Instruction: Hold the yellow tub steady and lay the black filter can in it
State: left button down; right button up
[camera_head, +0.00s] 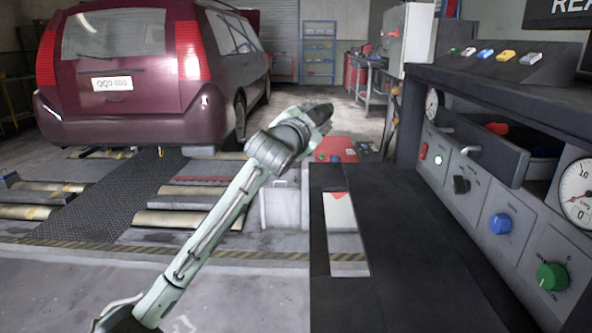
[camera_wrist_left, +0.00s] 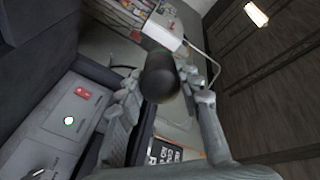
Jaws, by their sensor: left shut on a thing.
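My left gripper (camera_head: 303,122) reaches up in the middle of the head view, above the dark bench. In the left wrist view my left gripper (camera_wrist_left: 165,88) has its fingers on both sides of a dark, round-ended cylinder, the black filter can (camera_wrist_left: 160,74), and is shut on it. The can is held in the air, clear of any surface. In the head view it is hard to tell from the dark gripper tip. I do not see the yellow tub in either view. My right gripper is not in view.
A dark bench (camera_head: 400,235) runs along the front right. Beside it stands a grey console with knobs, gauges and an open drawer (camera_head: 482,152). A red-topped box (camera_head: 332,149) sits behind my arm. A maroon van (camera_head: 150,75) stands on rollers (camera_head: 190,219) at the left.

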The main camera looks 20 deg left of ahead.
pick_arm(q)
jog(key=s+d+r+m+g+h, duration=0.25)
jog(key=d+r+m+h, duration=0.25)
jog(key=d+r+h, duration=0.5)
jog(key=s+d+r+m+g+h, duration=0.2)
jog(key=d+r+m+g+h, duration=0.15)
jog(key=d+r, duration=0.75)
jog(key=s+d+r+m+g+h, duration=0.2)
jog(key=s+d+r+m+g, duration=0.2)
jog(key=d, duration=0.7)
jog(key=s+d+r+m+g+h, duration=0.2)
jog(key=s+d+r+m+g, duration=0.2)
jog(key=s+d+m+g, duration=0.3)
jog(key=s+d+g, duration=0.4)
jog(key=s, duration=0.1)
jog(key=shift+d+m, duration=0.15)
jog(key=shift+m, duration=0.2)
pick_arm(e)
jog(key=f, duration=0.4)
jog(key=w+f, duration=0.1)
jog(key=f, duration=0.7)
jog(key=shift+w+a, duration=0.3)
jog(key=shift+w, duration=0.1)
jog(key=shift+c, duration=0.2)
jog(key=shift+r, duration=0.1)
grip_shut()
pick_arm(q)
jog(key=shift+s, duration=0.1)
